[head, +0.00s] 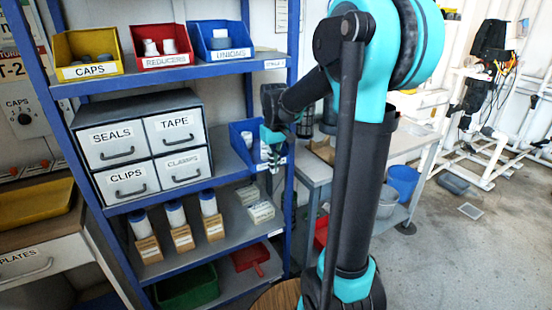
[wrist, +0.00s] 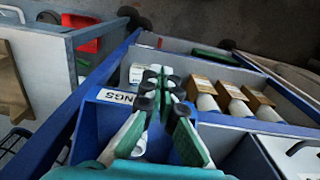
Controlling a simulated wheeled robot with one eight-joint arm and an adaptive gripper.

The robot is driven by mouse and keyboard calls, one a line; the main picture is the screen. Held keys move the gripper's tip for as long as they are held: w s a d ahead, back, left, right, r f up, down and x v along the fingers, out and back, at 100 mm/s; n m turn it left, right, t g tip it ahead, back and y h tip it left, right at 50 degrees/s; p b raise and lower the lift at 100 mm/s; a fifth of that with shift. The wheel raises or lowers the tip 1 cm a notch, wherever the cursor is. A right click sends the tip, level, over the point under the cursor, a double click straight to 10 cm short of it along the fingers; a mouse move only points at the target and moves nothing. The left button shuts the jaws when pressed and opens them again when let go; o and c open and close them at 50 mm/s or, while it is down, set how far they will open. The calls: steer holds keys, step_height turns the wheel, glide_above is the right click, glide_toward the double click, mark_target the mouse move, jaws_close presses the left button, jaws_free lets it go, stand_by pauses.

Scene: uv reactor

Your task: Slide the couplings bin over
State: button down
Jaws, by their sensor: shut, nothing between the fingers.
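The couplings bin (head: 238,138) is a blue open bin on the middle shelf, right of the drawer cabinet, at the shelf's right end. Its label (wrist: 117,97) shows only "NGS" in the wrist view. White cylindrical pieces show around my fingertips there. My gripper (head: 274,148) is shut and empty, pointing down at the bin's front and hiding part of it. In the wrist view my gripper (wrist: 166,90) has its fingertips together over the bin; I cannot tell whether they touch its wall or contents.
The drawer cabinet (head: 144,144) stands left of the bin. Bottles on wooden blocks (head: 182,238) and white boxes (head: 261,212) stand on the shelf below. The caps, reducers and unions bins (head: 225,55) are above.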

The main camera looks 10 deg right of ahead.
mark_target(263, 154)
steer(key=shift+w+a, duration=0.25)
steer(key=shift+w, duration=0.45)
steer(key=shift+w+a, duration=0.2)
steer(key=shift+w, duration=0.45)
steer(key=w, duration=0.2)
steer(key=w+a, duration=0.1)
steer(key=w, duration=0.1)
steer(key=w+a, duration=0.1)
steer(key=w, duration=0.1)
